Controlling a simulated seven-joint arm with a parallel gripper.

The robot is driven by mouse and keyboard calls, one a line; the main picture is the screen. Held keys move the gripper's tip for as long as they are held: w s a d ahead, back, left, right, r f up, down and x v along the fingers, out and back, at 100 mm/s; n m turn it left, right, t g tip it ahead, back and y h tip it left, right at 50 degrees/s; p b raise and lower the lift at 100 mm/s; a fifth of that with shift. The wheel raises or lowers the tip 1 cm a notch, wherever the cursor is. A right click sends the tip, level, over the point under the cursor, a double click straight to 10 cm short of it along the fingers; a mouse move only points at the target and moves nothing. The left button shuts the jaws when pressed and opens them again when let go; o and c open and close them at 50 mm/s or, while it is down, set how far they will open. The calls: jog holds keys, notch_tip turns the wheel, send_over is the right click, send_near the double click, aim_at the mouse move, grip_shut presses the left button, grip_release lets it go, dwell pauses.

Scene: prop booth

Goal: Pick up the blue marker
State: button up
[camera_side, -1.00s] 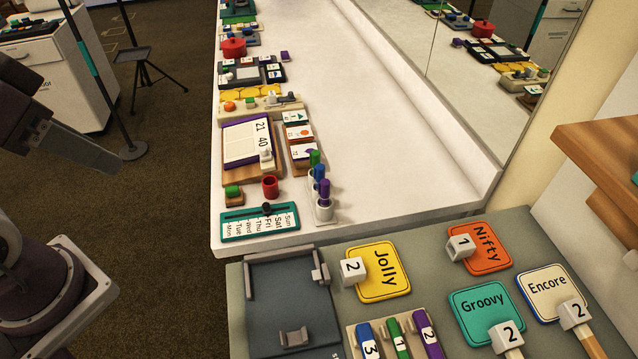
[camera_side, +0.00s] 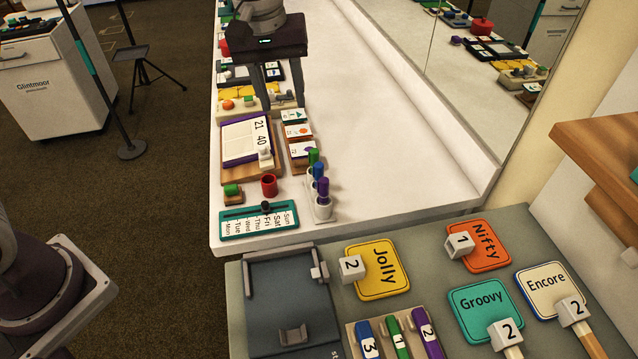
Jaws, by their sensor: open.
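A blue marker (camera_side: 322,184) stands in a small white holder (camera_side: 323,210) near the front end of the white counter, between a green marker (camera_side: 314,160) and a purple marker (camera_side: 324,192). Another blue marker-like stick (camera_side: 368,343) with a cube numbered 3 lies in a wooden tray at the bottom, beside a green stick (camera_side: 399,338) and a purple stick (camera_side: 428,336). My gripper (camera_side: 281,104) is open and points down over the counter, behind and left of the upright markers and apart from them. Nothing shows between its fingers except the counter items behind.
A red cup (camera_side: 269,185), a teal weekday board (camera_side: 259,222) and a number board (camera_side: 247,143) crowd the counter's left side. The counter's right side (camera_side: 400,150) is clear, with a mirror along it. Word cards such as Jolly (camera_side: 384,272) lie on the grey front table (camera_side: 440,235).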

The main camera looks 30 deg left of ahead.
jog(key=n+g, duration=0.1)
jog(key=n, duration=0.1)
send_over(319, 175)
jog(key=w, duration=0.1)
jog(key=f, duration=1.4)
jog(key=shift+w+a, duration=0.15)
jog(key=shift+a, duration=0.25)
jog(key=shift+g, duration=0.3)
jog(key=f, duration=0.8)
jog(key=shift+s+d+f, duration=0.15)
jog(key=shift+s, duration=0.05)
grip_shut()
